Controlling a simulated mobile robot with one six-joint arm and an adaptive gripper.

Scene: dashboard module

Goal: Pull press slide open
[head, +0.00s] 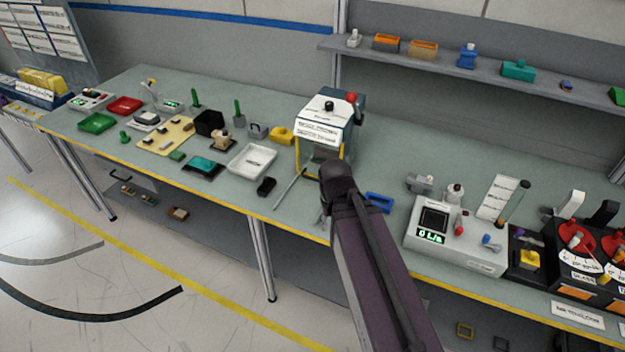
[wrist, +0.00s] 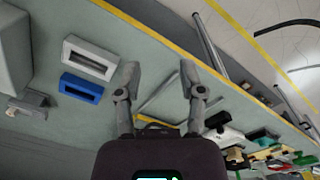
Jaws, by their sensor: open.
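The press (head: 322,120) is a box-shaped machine with a white labelled front, a red knob on top and a yellow-edged opening below. A thin grey bar (head: 290,188) extends from near its base toward the table's front edge; I cannot tell if it belongs to the slide. In the wrist view, thin grey bars (wrist: 160,93) show between and beyond the fingers. My gripper (wrist: 157,80) is open, its two fingers apart with nothing held, over the table near the front edge. In the head view my arm hides most of the gripper and part of the press's lower front.
A blue frame-like block (head: 379,202) lies right of my arm; it also shows in the wrist view (wrist: 82,88) beside a white one (wrist: 90,58). A white tray (head: 251,161) and a black object (head: 266,187) lie left. A grey device (head: 455,240) stands right.

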